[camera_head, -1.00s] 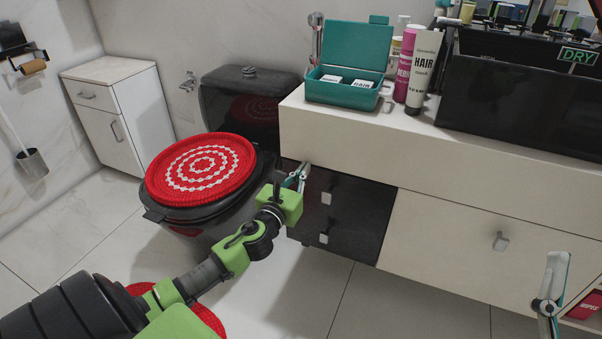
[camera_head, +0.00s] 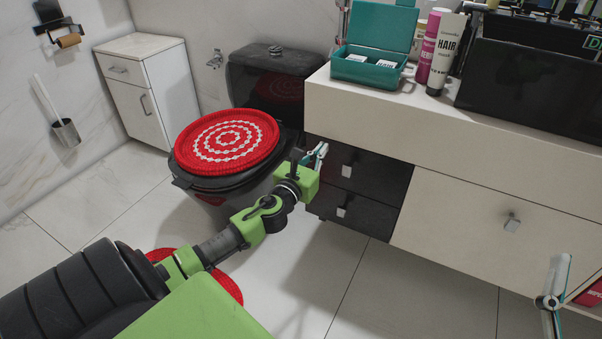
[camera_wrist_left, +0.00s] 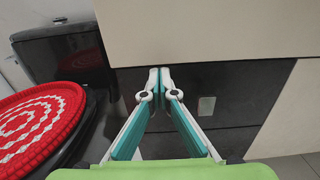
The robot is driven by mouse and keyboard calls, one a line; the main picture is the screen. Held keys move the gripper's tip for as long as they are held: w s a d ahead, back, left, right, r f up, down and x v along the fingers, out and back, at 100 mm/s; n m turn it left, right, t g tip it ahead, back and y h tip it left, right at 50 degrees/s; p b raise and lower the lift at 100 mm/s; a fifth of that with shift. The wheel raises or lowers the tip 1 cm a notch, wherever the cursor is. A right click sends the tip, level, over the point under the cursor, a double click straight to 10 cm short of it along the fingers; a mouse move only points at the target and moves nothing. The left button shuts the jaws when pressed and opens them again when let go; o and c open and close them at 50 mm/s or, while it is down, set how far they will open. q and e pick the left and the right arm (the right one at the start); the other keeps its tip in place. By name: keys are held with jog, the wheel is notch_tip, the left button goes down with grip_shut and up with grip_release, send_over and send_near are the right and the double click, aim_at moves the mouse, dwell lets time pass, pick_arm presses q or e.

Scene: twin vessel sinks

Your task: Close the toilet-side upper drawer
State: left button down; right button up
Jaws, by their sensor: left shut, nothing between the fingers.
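The dark upper drawer (camera_head: 376,172) beside the toilet sits under the white counter, with a small square handle (camera_head: 346,171). Its front looks close to flush with the lower drawer; I cannot tell whether a small gap is left. The front also shows in the left wrist view (camera_wrist_left: 235,90). My left gripper (camera_head: 322,148) is shut and empty, with its fingertips at the upper left part of this drawer front, left of the handle. Contact is unclear. In the left wrist view the fingertips (camera_wrist_left: 160,73) meet just below the counter's edge. My right gripper (camera_head: 560,272) shows partly at the lower right.
The dark lower drawer (camera_head: 355,213) is directly below. The toilet with its red and white cover (camera_head: 228,142) stands close on the left of my left gripper. A white drawer (camera_head: 480,205) is to the right.

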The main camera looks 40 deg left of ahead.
pick_arm(q)
jog(key=p+v, duration=0.1)
jog(key=v, duration=0.9)
jog(key=shift+s+f, duration=0.25)
jog(key=shift+s, duration=0.05)
pick_arm(e)
notch_tip(320, 180, down, 7)
jog(key=w+g+h, duration=0.1)
jog(key=g, duration=0.2)
jog(key=shift+w+d+g, duration=0.15)
jog(key=shift+w+g, duration=0.2)
jog(key=shift+g, duration=0.05)
